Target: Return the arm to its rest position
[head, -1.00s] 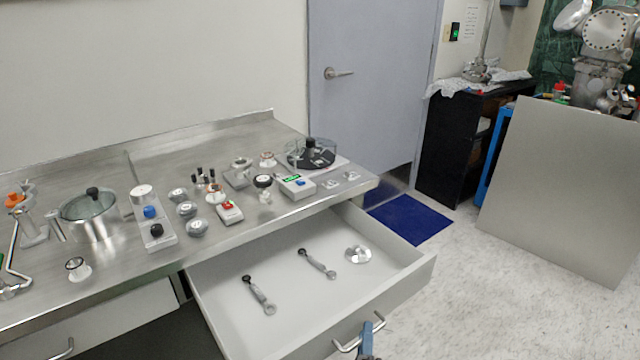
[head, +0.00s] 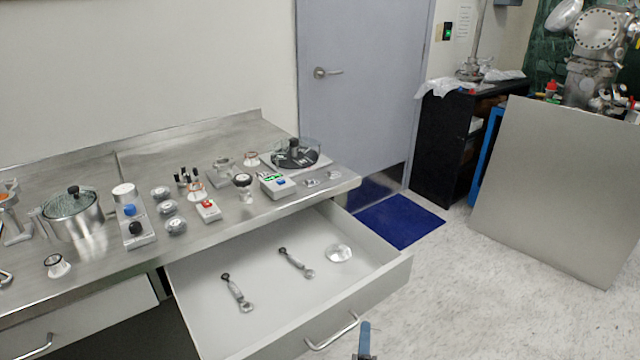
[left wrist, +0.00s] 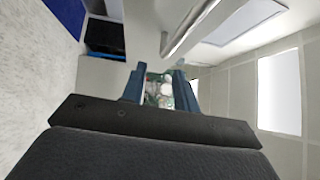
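My left gripper (head: 364,338) shows at the bottom edge of the head view, as a blue finger to the right of the drawer handle (head: 332,332) and apart from it. In the left wrist view my left gripper (left wrist: 160,84) has its two blue fingers spread with an empty gap between them. The handle also shows in the left wrist view (left wrist: 196,28), above and beyond the fingers. The drawer (head: 345,306) stands open under the bench. My right gripper is in neither view.
In the open drawer lie two wrenches (head: 236,292) (head: 296,262) and a round metal disc (head: 339,253). The steel bench (head: 190,140) carries a lidded pot (head: 72,215) and several small parts. A metal panel (head: 555,190) stands at right. The floor (head: 440,300) between is clear.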

